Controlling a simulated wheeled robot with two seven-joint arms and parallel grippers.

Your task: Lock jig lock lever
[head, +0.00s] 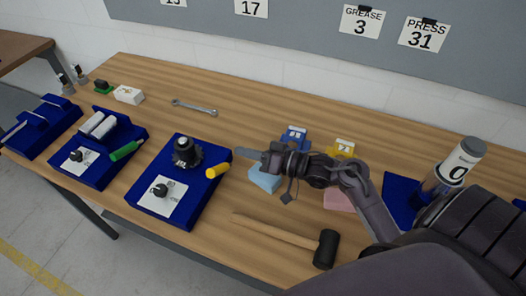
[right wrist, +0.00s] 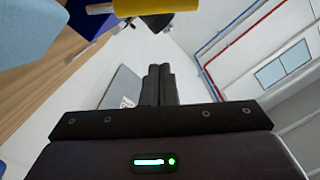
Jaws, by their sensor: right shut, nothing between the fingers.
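A blue jig (head: 150,204) on the bench holds a dark round part (head: 184,152) and a white card with a black knob (head: 160,189). A yellow lever handle (head: 218,171) sticks out at its right edge. My right gripper (head: 246,154) is shut and empty, just right of the jig and beyond the yellow handle, seemingly apart from it. In the right wrist view the shut fingers (right wrist: 158,86) point up the picture, and the yellow handle (right wrist: 158,6) crosses above them. My left gripper is not in view.
Another blue jig (head: 91,172) with a green handle (head: 126,151) stands to the left. A light blue foam block (head: 264,180) and a pink one (head: 338,200) lie near my right arm. A mallet (head: 322,247) lies in front; a wrench (head: 194,107) lies behind. The bench between jig and mallet is clear.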

